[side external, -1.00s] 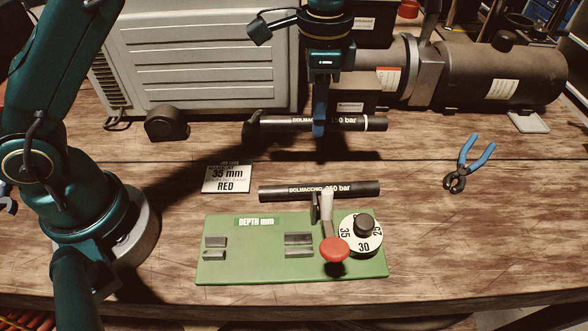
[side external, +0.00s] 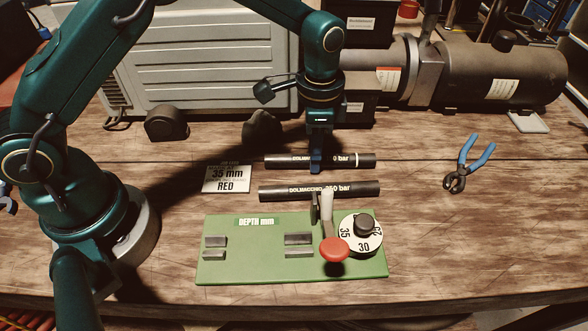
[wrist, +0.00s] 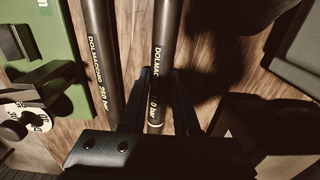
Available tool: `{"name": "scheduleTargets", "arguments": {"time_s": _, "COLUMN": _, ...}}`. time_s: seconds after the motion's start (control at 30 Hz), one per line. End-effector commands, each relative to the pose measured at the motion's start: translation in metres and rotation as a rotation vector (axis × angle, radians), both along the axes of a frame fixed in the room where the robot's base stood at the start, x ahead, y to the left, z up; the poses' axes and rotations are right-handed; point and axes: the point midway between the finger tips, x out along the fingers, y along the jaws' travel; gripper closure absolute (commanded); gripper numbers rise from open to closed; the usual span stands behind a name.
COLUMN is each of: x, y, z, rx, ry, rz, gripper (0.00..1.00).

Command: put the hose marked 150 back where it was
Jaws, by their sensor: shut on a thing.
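My gripper (side external: 316,166) is shut around the middle of a black hose (side external: 346,160) with white lettering and a white band near its right end. My fingers cover part of the marking; "0 bar" shows. In the wrist view the hose (wrist: 164,35) runs between my fingers (wrist: 157,88). It is level, at or just above the wooden table; I cannot tell if it touches. A second black hose (side external: 285,193), marked 250 bar, lies parallel in front of it, with a narrow gap between. It also shows in the wrist view (wrist: 97,40).
A green crimper board (side external: 225,270) with metal blocks, a red-knobbed lever (side external: 334,249) and a numbered dial (side external: 346,238) stands in front. A card reading 35 mm RED (side external: 227,179) lies left. Blue-handled pliers (side external: 470,162) lie right. Grey machinery (side external: 200,55) stands behind.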

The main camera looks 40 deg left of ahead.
Motion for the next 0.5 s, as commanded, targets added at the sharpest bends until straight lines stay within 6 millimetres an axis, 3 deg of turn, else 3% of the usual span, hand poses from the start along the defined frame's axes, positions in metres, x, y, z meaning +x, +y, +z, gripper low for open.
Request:
{"name": "scheduleTargets", "arguments": {"time_s": 0.03, "x": -0.0001, "y": 0.0000, "z": -0.0018, "rx": 0.001, "ry": 0.001, "rz": 0.000, "gripper": 1.00}}
{"name": "scheduleTargets", "arguments": {"time_s": 0.07, "x": -0.0001, "y": 0.0001, "z": -0.0014, "rx": 0.000, "ry": 0.000, "rz": 0.000, "gripper": 0.59}}
{"name": "scheduleTargets", "arguments": {"time_s": 0.1, "x": -0.0001, "y": 0.0001, "z": -0.0013, "rx": 0.000, "ry": 0.000, "rz": 0.000, "gripper": 0.44}}
{"name": "scheduleTargets", "arguments": {"time_s": 0.5, "x": 0.0001, "y": -0.0001, "z": 0.0028, "rx": 0.000, "ry": 0.000, "rz": 0.000, "gripper": 0.41}}
